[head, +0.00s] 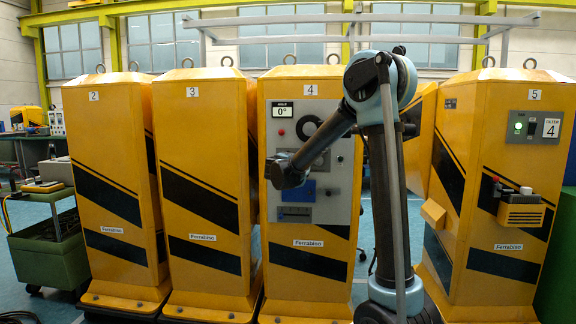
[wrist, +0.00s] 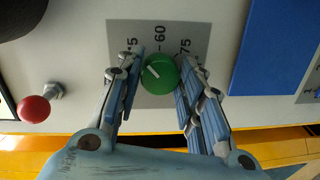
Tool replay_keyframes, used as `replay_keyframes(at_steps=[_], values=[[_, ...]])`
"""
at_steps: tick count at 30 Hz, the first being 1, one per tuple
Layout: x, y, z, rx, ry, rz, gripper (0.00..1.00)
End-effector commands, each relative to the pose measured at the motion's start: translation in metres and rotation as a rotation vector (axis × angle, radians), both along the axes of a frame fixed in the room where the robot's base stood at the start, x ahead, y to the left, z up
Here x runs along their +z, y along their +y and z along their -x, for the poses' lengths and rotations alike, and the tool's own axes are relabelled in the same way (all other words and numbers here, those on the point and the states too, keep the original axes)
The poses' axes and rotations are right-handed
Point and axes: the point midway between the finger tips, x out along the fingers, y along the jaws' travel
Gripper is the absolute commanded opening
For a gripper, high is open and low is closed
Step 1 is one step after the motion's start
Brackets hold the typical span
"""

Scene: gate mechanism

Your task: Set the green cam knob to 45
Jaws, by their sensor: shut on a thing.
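The green cam knob (wrist: 161,74) is in the middle of the wrist view, on a grey scale plate (wrist: 150,30). Its white pointer line slants toward the upper left. The marks 60 and 75 show, and a partly covered mark ending in 5 is at the left. My gripper (wrist: 160,65) is shut on the knob, with a finger on each side. In the head view my arm reaches cabinet 4 (head: 308,225), and the knob is hidden behind it. The angle display (head: 283,110) on that cabinet reads 0°.
A red button (wrist: 34,109) is left of my gripper, a dark round part (wrist: 18,15) above it. A blue panel (wrist: 270,45) is to the right. In the head view, cabinet 5 (head: 500,210) stands at the right, cabinets 2 (head: 105,200) and 3 (head: 200,140) at the left.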

Motion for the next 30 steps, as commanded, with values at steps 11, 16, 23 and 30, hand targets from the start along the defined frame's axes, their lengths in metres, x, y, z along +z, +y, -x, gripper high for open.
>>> replay_keyframes(at_steps=[11, 16, 23, 30], values=[[-0.002, 0.0, 0.001, 0.0, 0.003, -0.007, 0.11], [-0.001, 0.0, 0.001, 0.001, 0.002, -0.005, 0.55], [-0.001, 0.0, 0.001, 0.001, 0.0, -0.004, 0.55], [0.001, 0.003, 0.018, 0.004, 0.0, -0.003, 0.55]])
